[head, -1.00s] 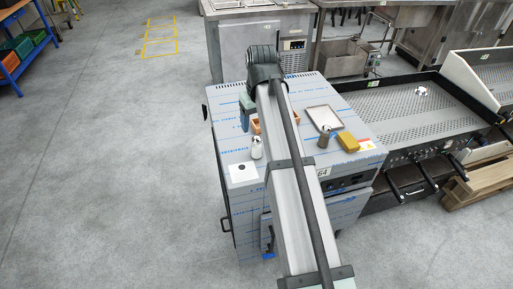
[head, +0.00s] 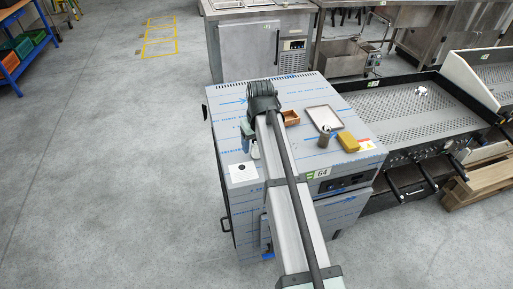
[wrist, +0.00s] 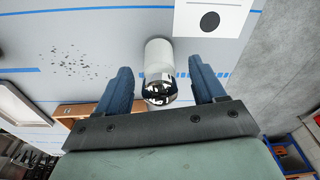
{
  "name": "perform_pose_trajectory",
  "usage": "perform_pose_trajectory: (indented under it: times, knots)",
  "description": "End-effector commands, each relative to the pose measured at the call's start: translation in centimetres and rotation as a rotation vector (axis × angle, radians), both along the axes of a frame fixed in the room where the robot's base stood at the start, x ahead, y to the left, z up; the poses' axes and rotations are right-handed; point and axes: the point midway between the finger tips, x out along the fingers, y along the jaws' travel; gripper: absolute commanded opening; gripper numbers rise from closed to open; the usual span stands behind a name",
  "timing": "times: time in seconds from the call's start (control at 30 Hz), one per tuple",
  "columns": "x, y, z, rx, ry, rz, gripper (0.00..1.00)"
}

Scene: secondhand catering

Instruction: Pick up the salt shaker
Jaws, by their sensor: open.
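The salt shaker (wrist: 158,56), with a white body and a shiny metal cap, shows in the wrist view between the two blue fingers of my gripper (wrist: 160,68). The fingers are apart, one on each side of it, with visible gaps. In the head view the shaker (head: 254,151) stands on the steel worktop beside the white card, partly hidden by my arm. My gripper (head: 247,131) is just behind and over it there, mostly hidden by my arm.
A white card with a black dot (head: 243,172) lies at the worktop's (head: 222,118) left front. A wooden box (head: 291,117), a metal tray (head: 323,117), a dark shaker (head: 324,137) and a yellow sponge (head: 348,141) are to the right. Dark specks (wrist: 68,62) lie near the shaker.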

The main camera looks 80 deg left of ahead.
Motion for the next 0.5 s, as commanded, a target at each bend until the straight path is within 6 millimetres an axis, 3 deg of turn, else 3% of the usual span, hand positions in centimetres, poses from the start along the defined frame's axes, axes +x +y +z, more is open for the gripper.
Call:
perform_pose_trajectory:
  times: [0.27, 0.5]
  knots:
    - [-0.01, 0.06, -0.35, 0.001, 0.000, 0.000, 0.68]
    - [-0.01, 0.05, -0.34, 0.000, 0.000, 0.000, 0.45]
